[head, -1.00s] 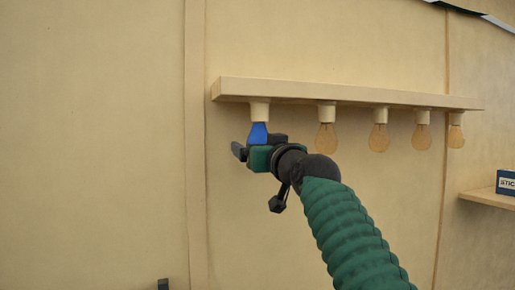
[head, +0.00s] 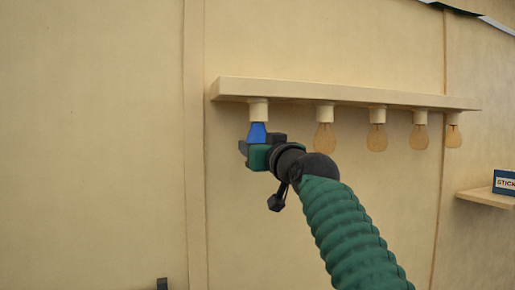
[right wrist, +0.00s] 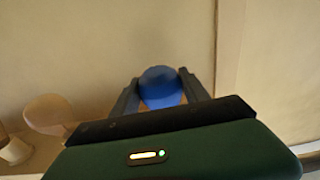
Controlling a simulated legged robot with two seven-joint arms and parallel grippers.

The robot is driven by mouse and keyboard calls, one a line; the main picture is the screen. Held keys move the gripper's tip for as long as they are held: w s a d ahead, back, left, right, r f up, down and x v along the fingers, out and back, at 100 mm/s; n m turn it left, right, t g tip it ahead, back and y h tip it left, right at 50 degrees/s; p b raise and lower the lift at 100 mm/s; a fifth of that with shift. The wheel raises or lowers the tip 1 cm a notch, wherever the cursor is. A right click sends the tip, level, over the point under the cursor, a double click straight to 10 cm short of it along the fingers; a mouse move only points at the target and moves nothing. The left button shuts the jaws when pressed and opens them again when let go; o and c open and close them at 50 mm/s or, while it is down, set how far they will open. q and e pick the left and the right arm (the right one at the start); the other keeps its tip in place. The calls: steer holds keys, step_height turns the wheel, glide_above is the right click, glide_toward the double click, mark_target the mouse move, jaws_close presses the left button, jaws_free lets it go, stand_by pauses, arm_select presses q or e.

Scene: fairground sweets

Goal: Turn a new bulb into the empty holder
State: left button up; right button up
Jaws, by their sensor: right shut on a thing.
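The blue bulb (head: 257,131) stands upright under the leftmost holder (head: 258,110), its top meeting the holder's lower rim in the head view. How deep it sits cannot be seen. My right gripper (head: 262,148) is shut on the bulb from below and hides its lower part. In the right wrist view the blue bulb (right wrist: 160,88) lies between both fingers. A small dark piece at the bottom edge of the head view (head: 162,284) may be the tip of my left gripper; its jaws cannot be made out.
The holders hang from a cream rail (head: 340,94) on the wall. Several clear amber bulbs, the nearest one (head: 324,137), hang to the right of the blue one. A small shelf (head: 487,199) with a blue box (head: 505,183) is at far right. The wall at left is bare.

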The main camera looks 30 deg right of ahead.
steer(key=shift+f, duration=0.1)
steer(key=shift+d+f+y+b, duration=0.15)
steer(key=shift+y+b, duration=0.2)
steer(key=shift+y, duration=0.05)
steer(key=shift+n+y+b, duration=0.3)
steer(key=shift+n+y, duration=0.3)
steer(key=shift+y, duration=0.2)
steer(key=shift+d+n+y, duration=0.15)
steer(key=shift+n+y, duration=0.45)
steer(key=shift+y, duration=0.2)
steer(key=shift+w+r+n+y+p, duration=0.1)
steer(key=shift+r+n+y+p, duration=0.15)
steer(key=shift+y, duration=0.35)
steer(key=shift+r+n+y+p, duration=0.15)
steer(key=shift+n+y, duration=0.2)
steer(key=shift+y, duration=0.25)
steer(key=shift+f+n+y+p, duration=0.1)
steer(key=shift+n+y+p, duration=0.35)
steer(key=shift+n+y, duration=0.4)
steer(key=shift+a+f+y, duration=0.1)
steer(key=shift+a+y, duration=0.15)
steer(key=shift+y, duration=0.2)
steer(key=o, duration=1.4)
steer(key=shift+o, duration=0.2)
steer(key=shift+d, duration=0.1)
